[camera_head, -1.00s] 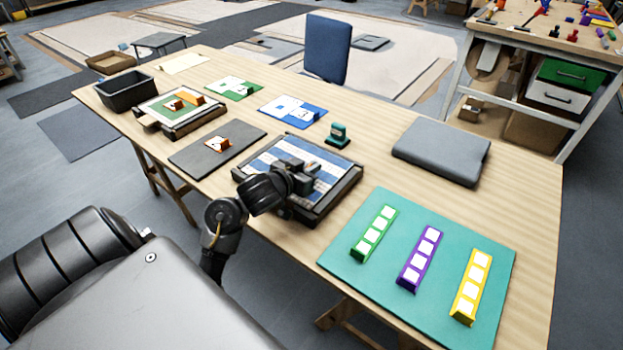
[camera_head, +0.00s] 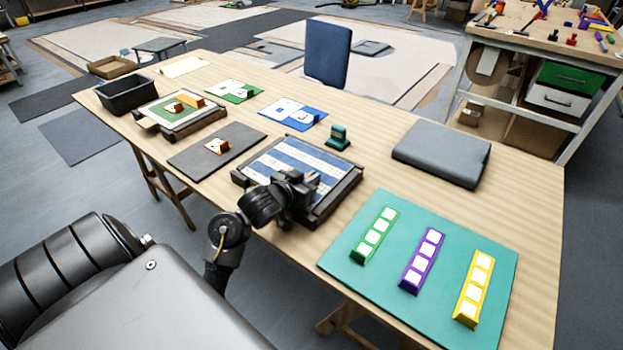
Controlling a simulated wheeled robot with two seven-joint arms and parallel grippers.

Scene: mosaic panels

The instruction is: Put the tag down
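My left gripper (camera_head: 306,186) is over the near right part of a dark-framed panel with blue and white stripes (camera_head: 284,160). Its dark fingers are small and seen from behind, so I cannot tell whether they are open or shut, or whether a tag is between them. I cannot tell whether it touches the panel. A small orange piece with a white face (camera_head: 217,146) sits on a dark grey mat (camera_head: 190,158) left of the panel; I cannot tell whether it is a tag. My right gripper is not in view.
A teal mat (camera_head: 345,258) with green, purple and yellow strips lies at the right front. A green stamp-like object (camera_head: 338,138) and a grey closed case (camera_head: 441,152) stand behind. A second framed panel (camera_head: 181,125) and a black bin (camera_head: 127,93) are at the left.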

